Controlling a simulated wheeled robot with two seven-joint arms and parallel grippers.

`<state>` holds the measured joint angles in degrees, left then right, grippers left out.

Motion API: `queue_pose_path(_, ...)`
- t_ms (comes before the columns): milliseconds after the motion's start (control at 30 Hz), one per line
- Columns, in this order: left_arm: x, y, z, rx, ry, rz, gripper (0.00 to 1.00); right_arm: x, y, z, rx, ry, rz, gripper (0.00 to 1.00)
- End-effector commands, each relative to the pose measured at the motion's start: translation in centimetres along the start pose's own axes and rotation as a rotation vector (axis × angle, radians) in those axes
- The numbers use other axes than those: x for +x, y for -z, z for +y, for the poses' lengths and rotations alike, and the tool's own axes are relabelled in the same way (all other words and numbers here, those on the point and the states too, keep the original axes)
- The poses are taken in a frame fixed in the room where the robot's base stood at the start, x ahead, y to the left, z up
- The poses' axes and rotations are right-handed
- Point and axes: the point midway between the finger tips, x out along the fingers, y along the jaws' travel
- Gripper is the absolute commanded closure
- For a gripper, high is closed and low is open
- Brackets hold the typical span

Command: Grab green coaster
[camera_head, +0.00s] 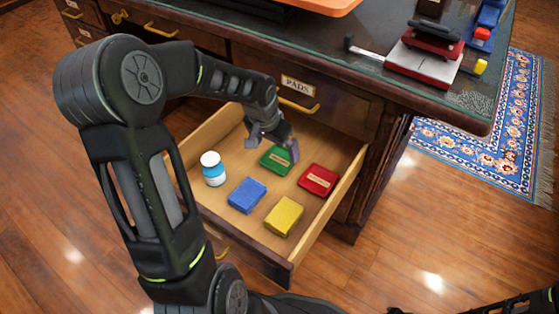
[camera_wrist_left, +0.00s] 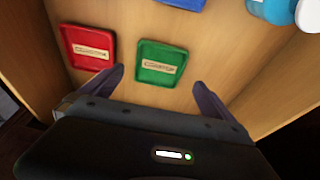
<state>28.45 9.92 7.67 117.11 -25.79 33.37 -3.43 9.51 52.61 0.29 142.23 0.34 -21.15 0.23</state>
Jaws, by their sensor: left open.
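The green coaster (camera_head: 273,160) lies flat in the open drawer, toward its back; it has a tan label. My left gripper (camera_head: 276,147) is over it, partly covering it in the head view. In the left wrist view the green coaster (camera_wrist_left: 161,64) lies ahead of and between the two open fingers of the left gripper (camera_wrist_left: 158,88), and nothing is held. A red coaster (camera_head: 319,180) with a similar label lies to its right, and shows to its left in the left wrist view (camera_wrist_left: 88,48). My right gripper is not in view.
The drawer (camera_head: 336,208) also holds a blue pad (camera_head: 247,195), a yellow pad (camera_head: 284,216) and a white-and-blue bottle (camera_head: 212,168). The desk top (camera_head: 375,30) overhangs behind. A closed drawer front labelled PADS (camera_head: 298,85) is above.

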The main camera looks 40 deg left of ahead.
Motion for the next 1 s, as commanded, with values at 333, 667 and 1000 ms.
queue_pose_path(333, 4.3, -0.2, 0.2, 0.0, -0.001, -0.002, 0.0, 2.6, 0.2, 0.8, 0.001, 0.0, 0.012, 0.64)
queue_pose_path(667, 5.2, -0.1, 0.2, 0.0, 0.0, 0.0, 0.0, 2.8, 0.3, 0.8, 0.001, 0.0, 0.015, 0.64)
queue_pose_path(1000, 5.2, -0.1, 0.2, 0.0, 0.0, 0.0, 0.0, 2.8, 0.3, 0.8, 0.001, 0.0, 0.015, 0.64)
